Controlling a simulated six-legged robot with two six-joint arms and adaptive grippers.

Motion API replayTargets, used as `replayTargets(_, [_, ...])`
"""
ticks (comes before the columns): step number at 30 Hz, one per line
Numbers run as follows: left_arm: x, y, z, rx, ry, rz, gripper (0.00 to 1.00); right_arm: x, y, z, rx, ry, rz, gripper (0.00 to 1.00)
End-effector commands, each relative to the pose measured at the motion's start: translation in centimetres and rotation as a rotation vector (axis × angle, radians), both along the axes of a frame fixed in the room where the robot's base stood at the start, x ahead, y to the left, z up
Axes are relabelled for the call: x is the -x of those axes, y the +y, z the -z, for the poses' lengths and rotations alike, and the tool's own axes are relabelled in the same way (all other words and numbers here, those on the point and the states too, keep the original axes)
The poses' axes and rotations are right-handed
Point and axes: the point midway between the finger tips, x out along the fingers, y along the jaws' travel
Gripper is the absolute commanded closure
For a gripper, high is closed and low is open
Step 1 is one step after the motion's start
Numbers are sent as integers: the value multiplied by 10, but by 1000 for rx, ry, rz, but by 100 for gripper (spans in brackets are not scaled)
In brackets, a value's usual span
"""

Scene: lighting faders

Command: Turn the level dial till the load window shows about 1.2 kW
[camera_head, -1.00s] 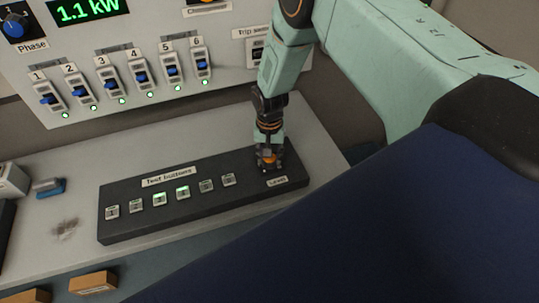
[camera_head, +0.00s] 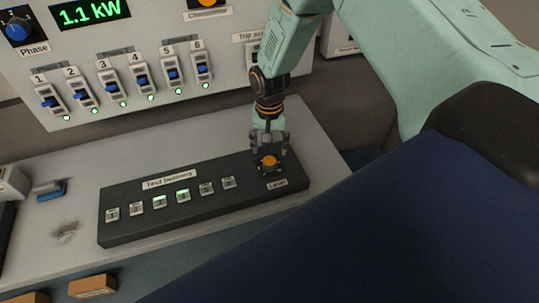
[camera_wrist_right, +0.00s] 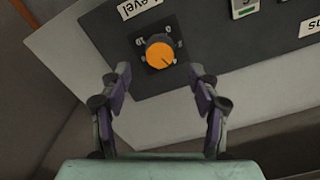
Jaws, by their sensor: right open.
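The orange level dial (camera_head: 268,161) sits at the right end of the dark test-button panel (camera_head: 125,222), above its "Level" label. It also shows in the right wrist view (camera_wrist_right: 160,53), with a dark pointer line and a numbered scale around it. My right gripper (camera_head: 269,145) is open just above the dial and apart from it. In the right wrist view its fingers (camera_wrist_right: 160,77) are spread, with nothing between them. The load window (camera_head: 90,10) reads 1.1 kW in green digits. My left gripper is not in view.
Several numbered faders (camera_head: 141,80) with blue caps and lit green lamps line the upright panel behind. A blue phase dial (camera_head: 17,31) is at upper left. Several test buttons (camera_head: 183,195) stand left of the level dial; two glow green. The grey desk is mostly clear.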

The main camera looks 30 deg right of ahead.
Motion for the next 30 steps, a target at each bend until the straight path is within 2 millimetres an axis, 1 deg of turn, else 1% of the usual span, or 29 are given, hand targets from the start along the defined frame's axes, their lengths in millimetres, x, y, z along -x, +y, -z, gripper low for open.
replayTargets(1, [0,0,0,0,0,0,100,-1,0,-12,0,-3,-1,38])
replayTargets(3, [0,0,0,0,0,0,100,-1,0,-24,0,-3,-1,38])
replayTargets(6, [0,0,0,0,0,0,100,0,0,-40,0,-3,0,38])
replayTargets(10, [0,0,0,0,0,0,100,0,0,-53,0,-1,-1,38])
replayTargets(16, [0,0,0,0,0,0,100,0,0,-60,0,0,-1,38])
replayTargets(30, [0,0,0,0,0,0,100,1,1,-58,0,1,-3,38])
